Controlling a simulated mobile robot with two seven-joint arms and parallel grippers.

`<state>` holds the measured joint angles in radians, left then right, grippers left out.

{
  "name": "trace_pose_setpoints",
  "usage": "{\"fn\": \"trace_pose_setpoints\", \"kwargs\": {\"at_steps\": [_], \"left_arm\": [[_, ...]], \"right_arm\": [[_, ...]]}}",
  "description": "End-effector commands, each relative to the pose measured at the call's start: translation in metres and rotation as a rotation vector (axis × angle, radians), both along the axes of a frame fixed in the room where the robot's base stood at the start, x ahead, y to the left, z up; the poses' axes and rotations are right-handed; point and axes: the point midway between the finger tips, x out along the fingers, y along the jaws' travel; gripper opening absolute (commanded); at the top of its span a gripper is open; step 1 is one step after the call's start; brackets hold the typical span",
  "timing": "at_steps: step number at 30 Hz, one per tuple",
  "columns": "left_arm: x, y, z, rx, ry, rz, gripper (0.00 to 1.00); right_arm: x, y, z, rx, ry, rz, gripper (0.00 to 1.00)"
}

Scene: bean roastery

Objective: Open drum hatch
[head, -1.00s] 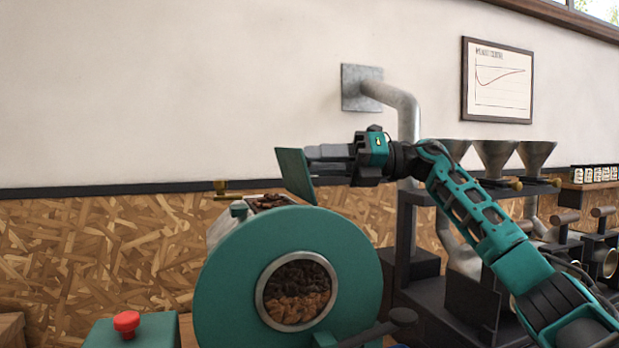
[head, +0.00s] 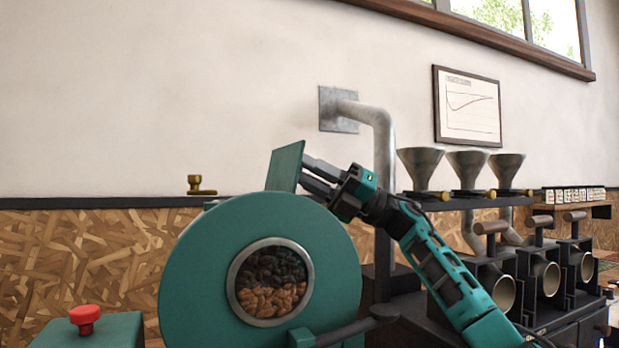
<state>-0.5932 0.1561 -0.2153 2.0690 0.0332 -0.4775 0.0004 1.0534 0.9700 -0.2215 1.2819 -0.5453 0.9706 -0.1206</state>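The roaster drum (head: 185,285) is a big teal cylinder with a round steel-rimmed window (head: 268,280) showing brown beans. Its flat teal hatch (head: 285,166) stands raised at the top of the drum, tilted a little from upright. My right gripper (head: 304,174) comes in from the right, its grey fingers against or very near the hatch's right side. The hatch's edge hides the fingertips, so I cannot tell whether they grip it or how far apart they are. The drum's top opening does not show from here. My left gripper is out of view.
A brass fitting (head: 196,186) shows above the drum's left side. A red button (head: 85,318) sits on a teal box at lower left. A grey pipe (head: 382,140) rises behind my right arm. Steel funnels (head: 468,170) and dark machines stand to the right.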

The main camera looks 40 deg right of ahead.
Motion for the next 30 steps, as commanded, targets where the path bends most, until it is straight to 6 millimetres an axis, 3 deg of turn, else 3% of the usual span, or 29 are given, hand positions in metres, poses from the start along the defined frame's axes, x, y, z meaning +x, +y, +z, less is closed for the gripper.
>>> {"fn": "trace_pose_setpoints", "kwargs": {"at_steps": [8, 9, 17, 25, 30], "left_arm": [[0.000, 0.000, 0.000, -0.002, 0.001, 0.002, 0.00], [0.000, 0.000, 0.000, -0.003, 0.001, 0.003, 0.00], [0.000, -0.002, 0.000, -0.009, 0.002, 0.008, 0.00], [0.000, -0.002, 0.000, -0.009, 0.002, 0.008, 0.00], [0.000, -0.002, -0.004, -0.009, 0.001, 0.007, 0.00]], "right_arm": [[0.000, -0.001, 0.002, 0.006, -0.002, -0.004, 0.00], [0.000, -0.001, 0.002, 0.006, -0.002, -0.004, 0.28], [0.000, -0.001, 0.001, 0.002, -0.002, -0.002, 0.52], [-0.001, -0.002, -0.001, 0.000, 0.001, -0.001, 0.52], [-0.010, -0.018, -0.012, 0.001, 0.002, -0.004, 0.52]]}}
